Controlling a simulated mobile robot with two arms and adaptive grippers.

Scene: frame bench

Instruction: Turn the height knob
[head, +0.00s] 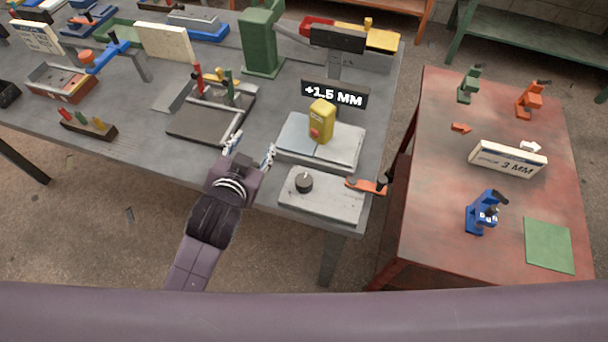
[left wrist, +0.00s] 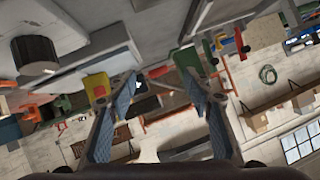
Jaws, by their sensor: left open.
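A round black knob (head: 304,182), which looks like the height knob, stands on a light grey plate (head: 325,203) at the bench's front right corner. In the left wrist view the dark cylinder of this knob (left wrist: 35,54) shows at the upper left, outside the fingers. My left gripper (head: 252,152) is open and empty, left of the knob and apart from it, near the bench's front edge. Its two spread fingers (left wrist: 160,90) also show in the left wrist view. A black sign (head: 334,94) behind reads "+1.5 MM". My right gripper is not in view.
A yellow block (head: 321,121) with a red spot stands on a grey plate behind the knob. An orange lever (head: 362,186) lies right of the knob. A dark fixture (head: 208,119) is left of the gripper. A red table (head: 440,180) with a "3 MM" sign (head: 506,160) stands right.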

